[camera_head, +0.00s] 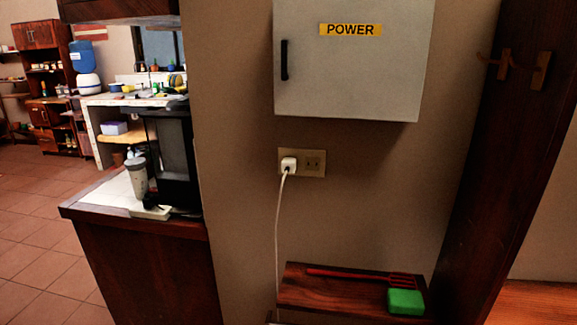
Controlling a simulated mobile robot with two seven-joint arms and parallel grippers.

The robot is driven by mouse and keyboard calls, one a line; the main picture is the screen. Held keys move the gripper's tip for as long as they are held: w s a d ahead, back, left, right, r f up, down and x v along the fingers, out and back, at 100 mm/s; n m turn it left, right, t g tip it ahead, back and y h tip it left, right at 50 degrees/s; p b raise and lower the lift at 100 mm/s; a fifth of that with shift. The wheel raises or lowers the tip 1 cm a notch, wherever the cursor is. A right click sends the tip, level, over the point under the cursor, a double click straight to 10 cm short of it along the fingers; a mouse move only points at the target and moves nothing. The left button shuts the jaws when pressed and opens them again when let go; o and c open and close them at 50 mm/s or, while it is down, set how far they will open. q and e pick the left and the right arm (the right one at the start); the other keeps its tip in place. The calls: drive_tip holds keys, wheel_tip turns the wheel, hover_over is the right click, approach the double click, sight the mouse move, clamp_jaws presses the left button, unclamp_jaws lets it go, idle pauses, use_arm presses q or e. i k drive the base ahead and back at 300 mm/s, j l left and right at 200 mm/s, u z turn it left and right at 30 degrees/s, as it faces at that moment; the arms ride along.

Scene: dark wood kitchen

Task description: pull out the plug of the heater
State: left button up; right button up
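A white plug (288,164) sits in the left socket of a beige wall outlet (315,163). Its white cord (277,235) hangs down the wall and passes out of sight at the left end of a small wooden shelf. The heater itself cannot be made out in this view. Neither of my grippers shows in the head view.
A grey box marked POWER (350,60) hangs above the outlet. The wooden shelf (330,290) below holds a red utensil (350,274) and a green block (405,301). A counter with a dark appliance (172,160) stands left. A dark post (505,150) stands right.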

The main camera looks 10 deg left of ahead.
sight(290, 164)
drive_tip(key=i+j, duration=0.15)
drive_tip(key=j, duration=0.25)
drive_tip(key=i+j, duration=0.15)
drive_tip(key=j, duration=0.2)
drive_tip(key=i+j, duration=0.15)
drive_tip(key=j, duration=0.25)
drive_tip(key=i+j, duration=0.15)
drive_tip(key=j, duration=0.25)
drive_tip(key=z, duration=1.65)
